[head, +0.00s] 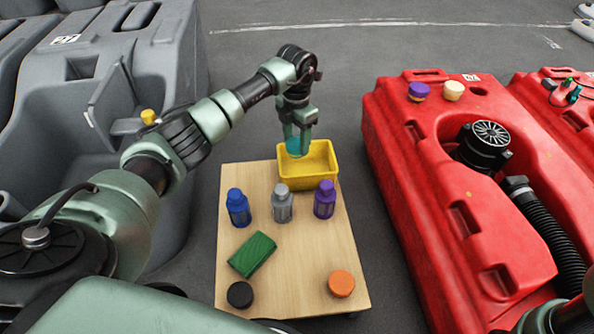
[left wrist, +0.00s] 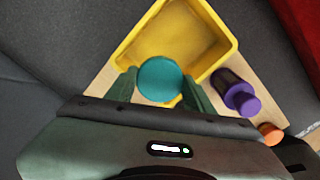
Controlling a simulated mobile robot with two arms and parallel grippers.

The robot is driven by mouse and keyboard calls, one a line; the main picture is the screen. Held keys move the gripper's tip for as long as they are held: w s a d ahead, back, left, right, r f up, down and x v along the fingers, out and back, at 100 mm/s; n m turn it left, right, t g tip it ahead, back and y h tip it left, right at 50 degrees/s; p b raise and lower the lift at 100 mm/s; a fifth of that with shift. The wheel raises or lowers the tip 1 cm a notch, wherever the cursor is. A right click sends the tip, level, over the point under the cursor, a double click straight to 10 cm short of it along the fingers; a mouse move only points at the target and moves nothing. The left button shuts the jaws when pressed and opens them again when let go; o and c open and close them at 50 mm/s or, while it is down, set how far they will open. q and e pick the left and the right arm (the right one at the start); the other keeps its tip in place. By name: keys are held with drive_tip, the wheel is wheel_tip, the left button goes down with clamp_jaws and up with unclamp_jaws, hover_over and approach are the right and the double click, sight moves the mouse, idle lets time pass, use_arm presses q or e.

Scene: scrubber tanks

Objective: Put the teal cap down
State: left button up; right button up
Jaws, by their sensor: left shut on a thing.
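My left gripper (head: 297,136) is shut on the teal cap (head: 296,147), over the left part of the yellow bin (head: 308,182) at the far end of the wooden table. In the left wrist view, the teal cap (left wrist: 160,79) sits between the two fingers, in front of the near corner of the yellow bin (left wrist: 222,32). The bin's visible floor is empty. I cannot tell the cap's exact height over the bin. My right gripper is not in view.
On the wooden table (head: 290,240) stand blue (head: 238,207), grey (head: 282,205) and purple (head: 325,200) bottles. A green block (head: 252,254), a black cap (head: 240,295) and an orange cap (head: 341,284) lie nearer. A red tank (head: 400,140) stands right, a grey tank (head: 175,60) left.

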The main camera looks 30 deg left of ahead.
sight(296, 151)
use_arm(q)
wheel_tip(296, 151, down, 5)
drive_tip(key=shift+r+b, duration=0.2)
drive_tip(key=shift+b, duration=0.7)
wheel_tip(296, 151, down, 4)
drive_tip(key=b, duration=0.3)
drive_tip(key=shift+f, duration=0.25)
drive_tip(key=shift+r, duration=0.15)
drive_tip(key=o, duration=1.5)
drive_tip(key=shift+o, duration=0.2)
